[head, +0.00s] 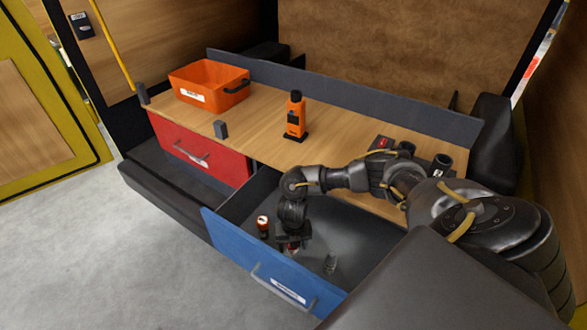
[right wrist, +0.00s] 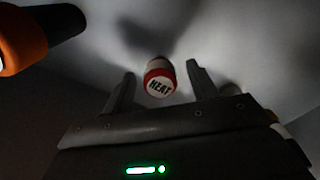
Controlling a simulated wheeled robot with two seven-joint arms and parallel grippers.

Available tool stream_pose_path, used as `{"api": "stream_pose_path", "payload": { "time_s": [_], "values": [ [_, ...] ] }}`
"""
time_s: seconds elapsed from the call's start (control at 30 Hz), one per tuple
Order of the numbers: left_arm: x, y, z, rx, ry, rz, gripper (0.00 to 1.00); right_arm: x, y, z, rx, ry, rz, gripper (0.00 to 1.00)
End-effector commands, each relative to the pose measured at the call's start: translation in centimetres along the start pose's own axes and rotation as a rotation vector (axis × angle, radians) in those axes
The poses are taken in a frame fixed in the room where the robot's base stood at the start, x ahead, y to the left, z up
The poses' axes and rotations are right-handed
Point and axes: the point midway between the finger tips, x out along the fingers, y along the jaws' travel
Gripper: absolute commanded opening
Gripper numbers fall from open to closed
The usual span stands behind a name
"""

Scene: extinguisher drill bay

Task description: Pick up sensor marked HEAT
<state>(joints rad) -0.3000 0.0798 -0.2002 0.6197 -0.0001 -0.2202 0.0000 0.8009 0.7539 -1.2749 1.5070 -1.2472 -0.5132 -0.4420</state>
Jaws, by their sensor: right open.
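The sensor marked HEAT (right wrist: 159,78) is a small cylinder with a red band and a white top, seen in the right wrist view. It stands between the two spread fingers of my right gripper (right wrist: 160,74), with a visible gap on each side. In the head view, my right gripper (head: 291,244) reaches down into the open blue drawer (head: 275,279), and a bit of red shows at its fingers. My left gripper is not in view.
On the bench (head: 262,128) are an orange bin (head: 208,82), an orange device (head: 296,117) and dark cups. A red drawer (head: 200,150) is shut.

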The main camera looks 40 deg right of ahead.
Motion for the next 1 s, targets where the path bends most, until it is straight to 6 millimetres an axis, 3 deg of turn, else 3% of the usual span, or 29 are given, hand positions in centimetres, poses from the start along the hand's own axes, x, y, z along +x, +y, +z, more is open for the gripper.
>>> {"api": "stream_pose_path", "payload": {
  "time_s": [0.17,0.43,0.8,1.0],
  "values": [
    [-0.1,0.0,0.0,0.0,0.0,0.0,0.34,1.8,0.0,0.0,0.001,0.001,0.0,0.59],
    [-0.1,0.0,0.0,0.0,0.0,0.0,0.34,2.0,0.0,0.0,0.0,0.0,0.002,0.57],
    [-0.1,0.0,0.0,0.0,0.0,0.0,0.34,2.0,0.0,0.0,0.0,0.0,0.001,0.09],
    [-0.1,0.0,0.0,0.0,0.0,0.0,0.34,1.9,0.0,0.1,0.0,-0.001,0.002,0.09]
  ]
}}
